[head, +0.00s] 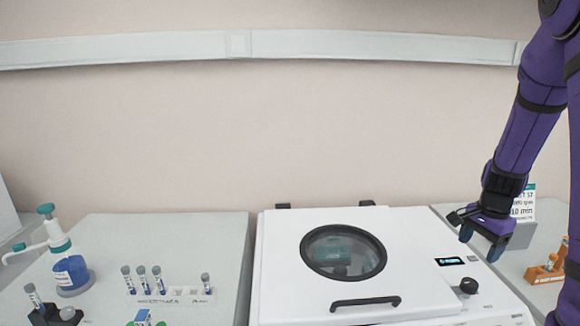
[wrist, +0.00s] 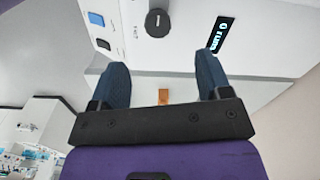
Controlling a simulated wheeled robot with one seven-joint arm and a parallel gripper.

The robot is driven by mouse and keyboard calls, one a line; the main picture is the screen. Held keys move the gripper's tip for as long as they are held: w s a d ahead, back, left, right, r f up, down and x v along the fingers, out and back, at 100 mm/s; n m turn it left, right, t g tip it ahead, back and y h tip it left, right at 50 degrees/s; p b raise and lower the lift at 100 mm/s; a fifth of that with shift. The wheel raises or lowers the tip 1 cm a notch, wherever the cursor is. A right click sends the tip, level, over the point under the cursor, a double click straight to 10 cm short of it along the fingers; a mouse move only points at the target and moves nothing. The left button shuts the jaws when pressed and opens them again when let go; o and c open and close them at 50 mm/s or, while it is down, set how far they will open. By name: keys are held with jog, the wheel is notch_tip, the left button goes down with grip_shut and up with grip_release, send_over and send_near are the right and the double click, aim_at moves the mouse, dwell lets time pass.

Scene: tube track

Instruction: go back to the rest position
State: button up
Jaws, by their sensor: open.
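My gripper (head: 481,243) hangs at the right in the head view, above the right part of the white machine. In the wrist view its two dark fingers (wrist: 162,82) are apart with nothing between them. The white machine (head: 290,240) has a closed lid with a round window (head: 343,252) and a dark handle (head: 365,303). Its front panel has a black knob (head: 468,286) and a small lit display (head: 450,261). The knob (wrist: 158,22) and the display (wrist: 221,35) also show in the wrist view.
On the left bench (head: 180,235) several blue tubes stand in a white rack (head: 180,296). A blue dispenser bottle (head: 71,274) and a dark holder with a tube (head: 58,315) are farther left. An orange rack (head: 545,273) stands at the far right.

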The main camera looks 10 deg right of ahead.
jog(key=s+a+r+n+t, duration=0.1)
jog(key=s+a+r+n, duration=0.15)
jog(key=a+r, duration=0.25)
jog(key=s+a+r+n+t+y, duration=0.1)
jog(key=s+a+r+n, duration=0.15)
jog(key=a+r, duration=0.2)
jog(key=s+a+r+n+t, duration=0.1)
jog(key=a+r+n, duration=0.25)
jog(key=r, duration=0.25)
jog(key=s+a+r+n+t, duration=0.1)
jog(key=s+a+r+n, duration=0.2)
jog(key=s, duration=0.3)
jog(key=s+a+r+n+t+h, duration=0.1)
jog(key=s+a+r+n, duration=0.2)
jog(key=s, duration=0.4)
jog(key=a+n, duration=0.1)
jog(key=a, duration=0.1)
jog(key=shift+s+a+r, duration=0.15)
jog(key=shift+a+r, duration=0.15)
jog(key=shift+r, duration=0.1)
